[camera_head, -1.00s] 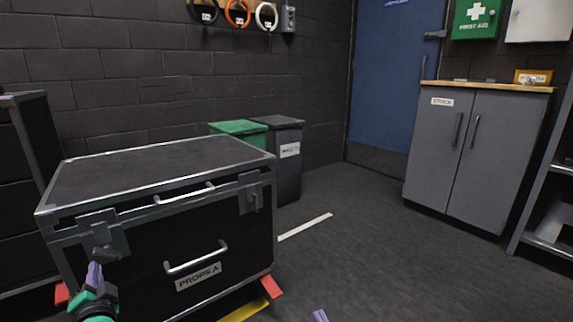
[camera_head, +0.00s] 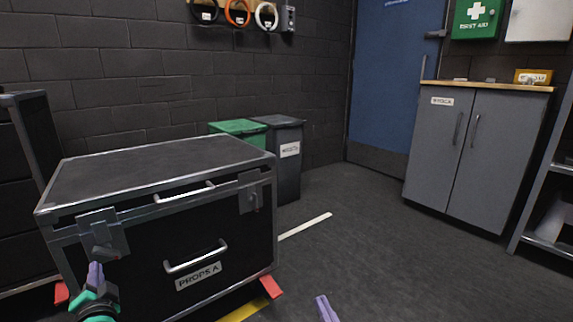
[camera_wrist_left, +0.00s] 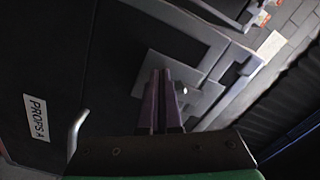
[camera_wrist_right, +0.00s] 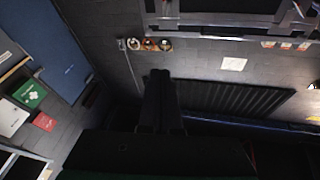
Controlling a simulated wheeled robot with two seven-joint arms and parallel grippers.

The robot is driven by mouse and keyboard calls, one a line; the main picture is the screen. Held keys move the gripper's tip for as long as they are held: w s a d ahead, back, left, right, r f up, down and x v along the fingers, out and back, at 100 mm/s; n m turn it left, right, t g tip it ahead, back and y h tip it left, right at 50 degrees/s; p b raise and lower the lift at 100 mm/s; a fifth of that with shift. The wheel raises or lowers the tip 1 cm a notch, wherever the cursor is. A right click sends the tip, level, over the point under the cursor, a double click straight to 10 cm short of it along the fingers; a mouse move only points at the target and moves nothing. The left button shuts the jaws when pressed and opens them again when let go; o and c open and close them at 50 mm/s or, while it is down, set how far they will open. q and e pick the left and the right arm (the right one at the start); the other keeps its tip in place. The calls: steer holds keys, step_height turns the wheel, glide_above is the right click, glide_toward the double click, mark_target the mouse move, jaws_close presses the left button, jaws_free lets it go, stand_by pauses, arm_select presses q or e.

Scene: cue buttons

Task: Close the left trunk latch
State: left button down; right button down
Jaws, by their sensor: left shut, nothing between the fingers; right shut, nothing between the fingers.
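The black trunk (camera_head: 140,170) has silver edges and a "PROPS A" label. Its left latch (camera_head: 103,235) is a grey plate at the front left corner, with a part hanging at its lower end. Whether that latch is fastened I cannot tell. My left gripper (camera_head: 95,270) is shut and empty, just below and in front of the latch's lower end. In the left wrist view the closed fingers (camera_wrist_left: 162,85) overlap the grey latch plate (camera_wrist_left: 195,75), and contact cannot be judged. The right latch (camera_head: 250,195) is at the front right. My right gripper (camera_head: 325,306) is shut and empty, low over the floor.
A pull handle (camera_head: 196,258) sticks out of the trunk's front. Red feet (camera_head: 271,286) show at its base. Green and grey bins (camera_head: 285,160) stand behind it. A grey cabinet (camera_head: 470,155) is at the right. The floor between is clear.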

steer(key=shift+w+r+t, duration=0.1)
steer(key=shift+r+t, duration=0.2)
steer(key=shift+r, duration=0.25)
steer(key=shift+d+r, duration=0.1)
steer(key=shift+w+r+t, duration=0.1)
steer(key=shift+r+t, duration=0.3)
steer(key=shift+r, duration=0.6)
steer(key=shift+d+r, duration=0.1)
steer(key=shift+r, duration=0.2)
steer(key=shift+d+r+b, duration=0.1)
steer(key=shift+r+b, duration=0.2)
steer(key=shift+r, duration=0.55)
steer(key=shift+t, duration=0.3)
steer(key=shift+d+r+n+t+y, duration=0.15)
steer(key=shift+r+n+t+y, duration=0.15)
steer(key=shift+r, duration=0.8)
steer(key=shift+r, duration=0.55)
